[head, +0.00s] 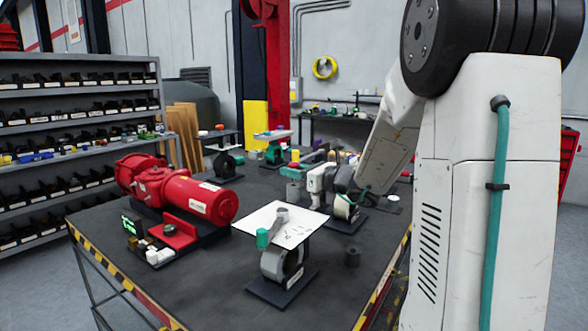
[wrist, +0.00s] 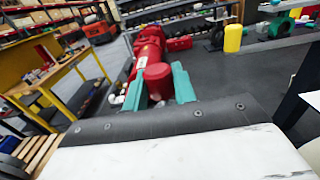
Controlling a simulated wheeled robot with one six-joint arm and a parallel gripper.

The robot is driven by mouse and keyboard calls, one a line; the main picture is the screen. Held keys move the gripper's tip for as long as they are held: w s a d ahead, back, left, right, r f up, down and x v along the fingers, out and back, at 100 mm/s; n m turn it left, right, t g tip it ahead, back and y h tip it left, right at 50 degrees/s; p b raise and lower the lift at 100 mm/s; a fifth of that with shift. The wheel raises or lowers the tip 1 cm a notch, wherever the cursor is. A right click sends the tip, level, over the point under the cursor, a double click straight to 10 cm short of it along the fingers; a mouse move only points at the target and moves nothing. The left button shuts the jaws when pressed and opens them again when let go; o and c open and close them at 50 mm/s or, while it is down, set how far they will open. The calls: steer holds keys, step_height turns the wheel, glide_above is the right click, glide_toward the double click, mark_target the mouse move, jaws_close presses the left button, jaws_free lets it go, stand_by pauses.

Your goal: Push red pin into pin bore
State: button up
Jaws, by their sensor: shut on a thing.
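My gripper (wrist: 160,86) has two teal fingers, shut on a red, round piece, the red pin (wrist: 158,79). The pin lines up in the wrist view with the red actuator (wrist: 151,42) behind it, so their outlines partly merge. In the head view my gripper (head: 293,172) is small, above the table's middle, to the right of the red actuator (head: 185,193). The pin cannot be made out there. I cannot tell the pin bore in either view, nor whether the pin touches anything.
The dark table (head: 215,270) has striped edges. Small black and white blocks (head: 158,255) sit beside the actuator. More valve stands and a yellow block (head: 255,122) stand behind.

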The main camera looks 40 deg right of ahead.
steer(key=shift+f, duration=0.45)
steer(key=o, duration=1.1)
steer(key=v, duration=0.8)
